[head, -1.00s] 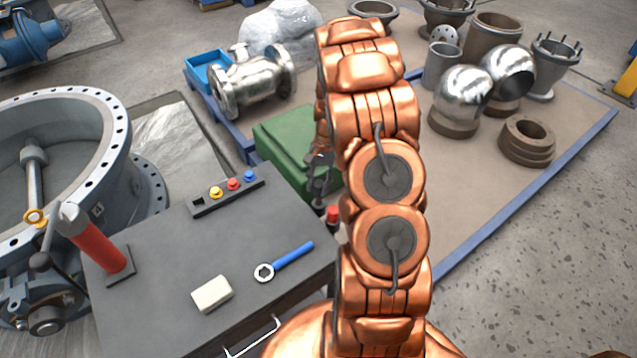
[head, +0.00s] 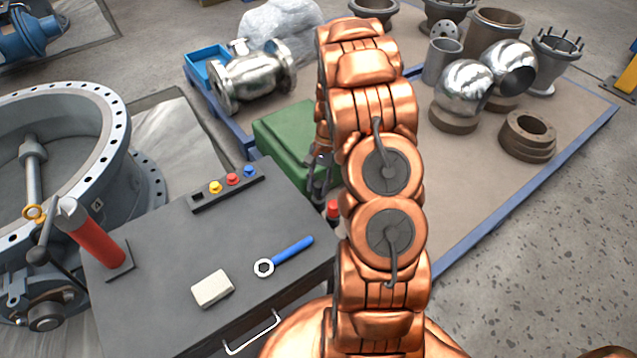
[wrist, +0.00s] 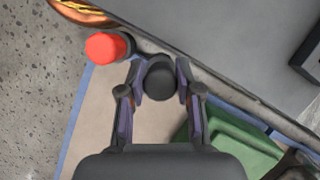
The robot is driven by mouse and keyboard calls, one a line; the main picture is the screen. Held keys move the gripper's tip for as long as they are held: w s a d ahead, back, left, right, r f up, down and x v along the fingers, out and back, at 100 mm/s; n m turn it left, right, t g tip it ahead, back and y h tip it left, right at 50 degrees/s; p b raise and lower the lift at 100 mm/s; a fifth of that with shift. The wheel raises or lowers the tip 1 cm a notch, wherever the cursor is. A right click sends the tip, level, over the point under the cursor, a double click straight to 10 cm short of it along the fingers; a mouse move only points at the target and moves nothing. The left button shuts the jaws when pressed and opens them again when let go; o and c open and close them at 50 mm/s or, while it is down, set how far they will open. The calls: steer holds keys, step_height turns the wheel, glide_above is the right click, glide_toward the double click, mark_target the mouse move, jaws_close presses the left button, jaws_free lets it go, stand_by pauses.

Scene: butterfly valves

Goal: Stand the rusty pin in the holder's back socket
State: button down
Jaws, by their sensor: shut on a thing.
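My gripper (wrist: 160,82) is shut on a dark, round-ended pin (wrist: 160,86), seen end-on between the fingertips in the wrist view. No rust colour shows on it, and its far end is hidden. In the head view my gripper (head: 319,176) is partly hidden by my arm, just beyond the table's right edge. The black holder (head: 228,190) lies along the table's far edge, to the left of my gripper. It carries a yellow, a red and a blue-topped pin, and its left-end socket (head: 197,195) looks empty. The holder's corner also shows in the wrist view (wrist: 310,58).
A red-topped part (head: 333,209) is close beside my gripper, by the table's right edge. The grey table (head: 190,240) also holds a blue-handled wrench (head: 285,256), a pale block (head: 212,288) and a red cylinder (head: 98,243). A green box (head: 290,135) stands behind.

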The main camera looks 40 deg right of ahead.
steer(key=shift+f, duration=0.75)
steer(key=c, duration=0.7)
jaws_free()
steer(key=shift+o, duration=0.3)
steer(key=o, duration=0.4)
steer(key=shift+r+p, duration=0.4)
steer(key=shift+r, duration=3.15)
